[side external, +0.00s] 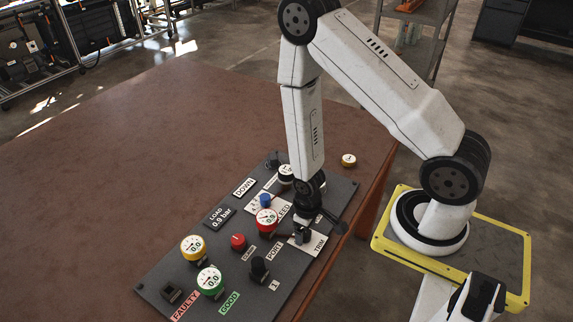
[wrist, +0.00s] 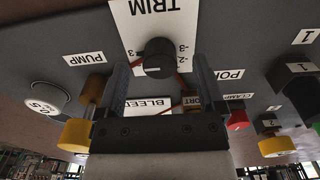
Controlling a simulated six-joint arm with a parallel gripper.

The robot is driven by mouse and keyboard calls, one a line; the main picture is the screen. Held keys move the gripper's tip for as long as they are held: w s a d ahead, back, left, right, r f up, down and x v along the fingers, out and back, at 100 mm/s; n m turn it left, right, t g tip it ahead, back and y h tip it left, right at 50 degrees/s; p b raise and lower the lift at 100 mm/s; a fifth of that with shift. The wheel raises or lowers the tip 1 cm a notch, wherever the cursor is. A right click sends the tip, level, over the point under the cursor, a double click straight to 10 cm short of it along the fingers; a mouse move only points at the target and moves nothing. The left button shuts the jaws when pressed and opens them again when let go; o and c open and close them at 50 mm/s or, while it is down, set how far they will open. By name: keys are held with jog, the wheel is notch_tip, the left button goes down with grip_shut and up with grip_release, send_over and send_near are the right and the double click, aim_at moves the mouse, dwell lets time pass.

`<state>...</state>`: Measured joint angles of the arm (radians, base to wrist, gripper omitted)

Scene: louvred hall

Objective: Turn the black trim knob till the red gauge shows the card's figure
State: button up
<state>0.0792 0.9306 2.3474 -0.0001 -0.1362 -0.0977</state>
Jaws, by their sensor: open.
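The black trim knob (wrist: 158,57) sits on a white plate marked TRIM in the wrist view, its white line towards the lower edge of the picture. The two fingers of my gripper (wrist: 160,75) are apart, one on each side of the knob; I cannot tell whether they touch it. In the side view my gripper (side external: 304,230) is low over the TRIM plate (side external: 305,245) and mostly hides the knob. The red gauge (side external: 266,220) stands left of it, its needle too small to read surely.
The dark panel (side external: 155,286) also holds a yellow gauge (side external: 193,248), a green gauge (side external: 210,281), a red knob (side external: 238,241), a blue knob (side external: 265,200) and a black switch (side external: 259,268). The brown table (side external: 130,150) is clear at left.

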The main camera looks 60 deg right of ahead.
jog(key=shift+r, duration=3)
jog(key=shift+r, duration=0.1)
notch_tip(320, 180, up, 8)
jog(key=shift+f, duration=0.2)
jog(key=w+a+r+t, duration=0.2)
jog(key=w+r, duration=0.1)
jog(key=r, duration=0.6)
jog(key=shift+t, duration=0.3)
dwell(0.5)
